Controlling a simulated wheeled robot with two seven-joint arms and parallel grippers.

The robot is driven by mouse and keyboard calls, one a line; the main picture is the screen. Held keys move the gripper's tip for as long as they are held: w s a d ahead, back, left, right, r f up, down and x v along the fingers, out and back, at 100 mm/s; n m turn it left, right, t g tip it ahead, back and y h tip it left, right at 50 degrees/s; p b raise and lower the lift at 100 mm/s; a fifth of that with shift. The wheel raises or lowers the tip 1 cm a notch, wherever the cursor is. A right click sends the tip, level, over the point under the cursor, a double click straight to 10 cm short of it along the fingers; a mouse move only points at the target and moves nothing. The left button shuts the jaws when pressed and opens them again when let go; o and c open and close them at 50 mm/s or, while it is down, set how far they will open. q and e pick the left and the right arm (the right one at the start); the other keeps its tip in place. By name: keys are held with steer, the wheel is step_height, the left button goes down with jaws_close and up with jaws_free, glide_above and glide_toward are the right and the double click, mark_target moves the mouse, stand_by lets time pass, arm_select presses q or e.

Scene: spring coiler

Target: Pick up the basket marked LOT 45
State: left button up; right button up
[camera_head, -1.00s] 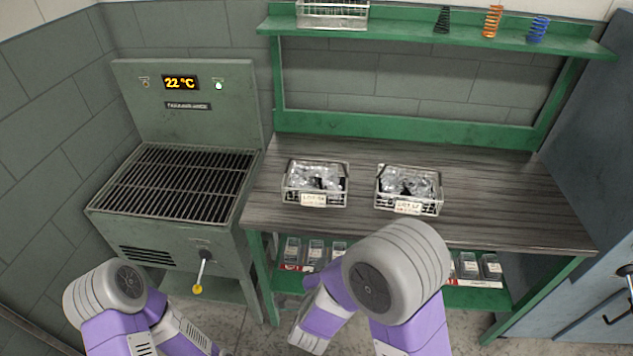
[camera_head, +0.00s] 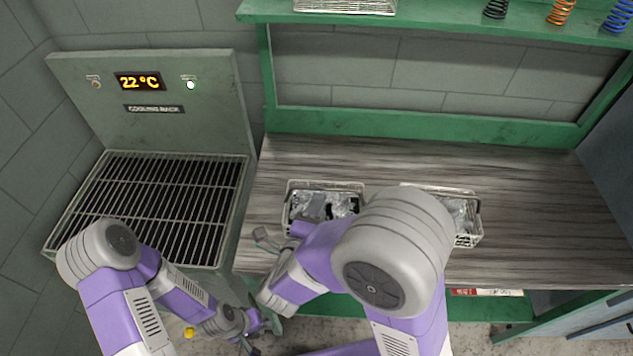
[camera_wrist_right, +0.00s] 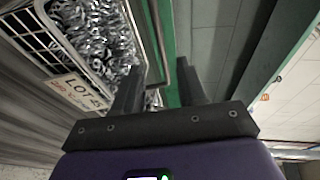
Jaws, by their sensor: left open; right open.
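A wire basket with a white tag reading LOT 45 (camera_wrist_right: 82,92) shows in the right wrist view, full of shiny metal coils. It appears to be the left basket (camera_head: 327,186) on the bench in the head view, its front partly hidden by my right arm. My right gripper (camera_head: 274,240) is open beside that basket's front left. In the right wrist view, its fingers (camera_wrist_right: 160,88) point towards the basket's edge and upright wire handle; I cannot tell whether the handle is between them. My left gripper (camera_head: 254,338) is open and low in front of the cooling rack.
A second filled basket (camera_head: 466,236) stands to the right on the wooden bench (camera_head: 560,225), partly behind my right arm. The cooling rack (camera_head: 160,200) stands left, its grid empty. A green shelf (camera_head: 430,15) above holds another basket (camera_head: 345,5) and springs.

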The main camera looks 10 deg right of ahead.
mark_target(325, 190)
steer(key=shift+w, duration=0.35)
steer(key=shift+x, duration=1.15)
steer(key=b+x, duration=0.1)
steer(key=x, duration=0.3)
steer(key=shift+w+d, duration=0.25)
jaws_close()
steer(key=shift+r, duration=0.1)
